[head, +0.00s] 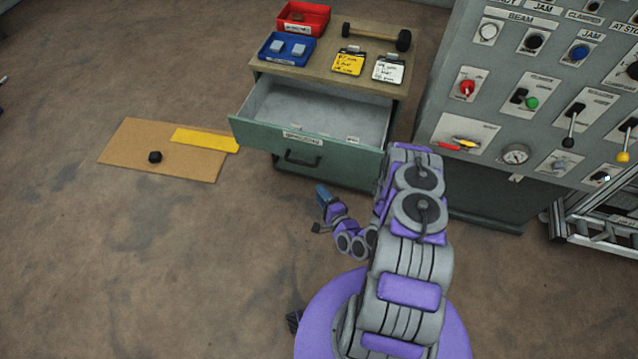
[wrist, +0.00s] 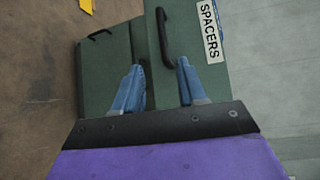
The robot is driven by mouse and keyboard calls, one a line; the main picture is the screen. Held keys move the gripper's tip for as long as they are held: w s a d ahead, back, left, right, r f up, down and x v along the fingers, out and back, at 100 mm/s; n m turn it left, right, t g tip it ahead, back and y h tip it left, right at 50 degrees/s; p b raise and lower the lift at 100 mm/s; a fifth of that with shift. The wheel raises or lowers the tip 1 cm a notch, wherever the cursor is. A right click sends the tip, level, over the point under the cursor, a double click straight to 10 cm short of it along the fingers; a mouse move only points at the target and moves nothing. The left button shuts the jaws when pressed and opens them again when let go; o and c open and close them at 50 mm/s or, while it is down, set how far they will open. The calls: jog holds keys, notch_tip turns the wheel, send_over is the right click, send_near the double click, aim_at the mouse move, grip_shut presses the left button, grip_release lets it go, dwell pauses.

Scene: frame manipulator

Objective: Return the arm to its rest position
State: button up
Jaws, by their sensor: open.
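My purple and grey arm rises from the bottom of the head view and bends over, with my gripper (head: 322,205) low in front of the drawer unit. In the wrist view my gripper (wrist: 158,85) shows two blue fingers spread apart with nothing between them. The green drawer front (head: 310,149) and its black handle (wrist: 164,38) lie ahead of the fingers. The fingers appear apart from the handle. The top drawer (head: 318,108) is pulled open and looks empty inside.
On the cabinet top (head: 320,57) are a red bin (head: 303,18), a blue bin (head: 287,49), a dumbbell-shaped part (head: 376,36) and two note cards. A control panel (head: 540,90) stands at right. A cardboard sheet (head: 165,150) lies on the floor at left. The floor at lower left is clear.

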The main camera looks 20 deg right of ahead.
jog(key=w+d+r+n+g, duration=0.5)
jog(key=w+r+n+g, duration=0.2)
jog(key=r+n, duration=0.15)
jog(key=s+d+r+n+g+h, duration=0.1)
jog(key=s+r+n+g+h, duration=0.15)
jog(key=r, duration=0.45)
jog(key=s+d+r+n+g+h, duration=0.1)
jog(key=s+r+n, duration=0.15)
jog(key=r, duration=0.45)
jog(key=s+a+r+n+g, duration=0.1)
jog(key=s+a+r+g, duration=0.1)
jog(key=s+a+r, duration=0.2)
jog(key=s+a+r+n+g, duration=0.2)
jog(key=s+r, duration=0.8)
jog(key=s, duration=0.9)
jog(key=s+a+r+n+g, duration=0.1)
jog(key=s+a+r+g, duration=0.2)
jog(key=s+a+r, duration=0.3)
jog(key=s+r+y, duration=0.1)
jog(key=s, duration=0.4)
jog(key=shift+s+a+r, duration=0.15)
jog(key=shift+s+r, duration=0.15)
